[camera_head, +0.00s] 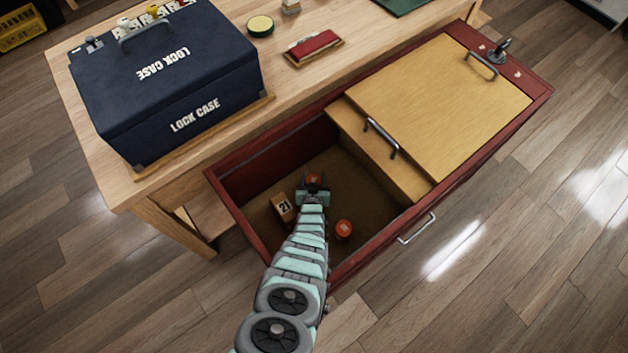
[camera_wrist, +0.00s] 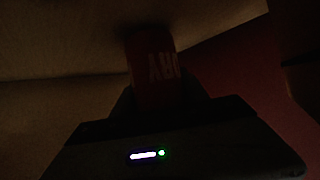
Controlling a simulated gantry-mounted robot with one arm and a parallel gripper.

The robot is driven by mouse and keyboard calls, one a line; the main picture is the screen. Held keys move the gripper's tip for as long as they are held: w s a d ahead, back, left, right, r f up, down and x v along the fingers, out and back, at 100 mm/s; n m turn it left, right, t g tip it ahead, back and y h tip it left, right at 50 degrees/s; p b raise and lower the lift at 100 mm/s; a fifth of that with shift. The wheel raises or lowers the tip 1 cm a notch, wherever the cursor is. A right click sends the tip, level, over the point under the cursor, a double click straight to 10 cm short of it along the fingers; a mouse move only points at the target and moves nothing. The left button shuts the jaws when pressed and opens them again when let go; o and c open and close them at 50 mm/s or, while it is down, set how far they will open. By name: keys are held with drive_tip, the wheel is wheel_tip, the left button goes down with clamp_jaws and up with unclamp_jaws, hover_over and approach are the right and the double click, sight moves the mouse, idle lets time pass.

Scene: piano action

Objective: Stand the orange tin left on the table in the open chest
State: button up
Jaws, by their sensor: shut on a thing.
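The open chest (camera_head: 228,200) is a dark red box with a brown floor, beside the wooden table. My gripper (camera_head: 314,190) is down inside its open left part, shut on an orange tin (camera_head: 316,179). In the dark wrist view the held tin (camera_wrist: 152,62) stands between the fingers of my gripper (camera_wrist: 160,92), with pale lettering on its side. Whether its base touches the chest floor cannot be told. A second orange tin (camera_head: 344,229) stands on the chest floor, right of and nearer than my gripper.
A block marked 21 (camera_head: 284,207) lies close left of my gripper. A wooden lidded section (camera_head: 440,95) with handles fills the chest's right part. On the table (camera_head: 222,142) are a blue lock case (camera_head: 165,85), a round yellow-topped tin (camera_head: 261,26) and a red pad (camera_head: 313,46).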

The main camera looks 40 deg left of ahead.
drive_tip(key=shift+s+f, duration=0.1)
drive_tip(key=shift+f, duration=0.5)
drive_tip(key=shift+o, duration=0.2)
drive_tip(key=shift+r, duration=0.15)
drive_tip(key=o, duration=1.5)
drive_tip(key=shift+s+d+r+p, duration=0.1)
drive_tip(key=shift+d+r+p, duration=0.1)
drive_tip(key=shift+r+p, duration=0.25)
drive_tip(key=p+v, duration=0.3)
drive_tip(key=v, duration=0.1)
drive_tip(key=shift+s+d+p, duration=0.1)
drive_tip(key=shift+d+p, duration=0.05)
drive_tip(key=shift+p, duration=0.25)
drive_tip(key=shift+s+d, duration=0.1)
drive_tip(key=shift+s, duration=0.05)
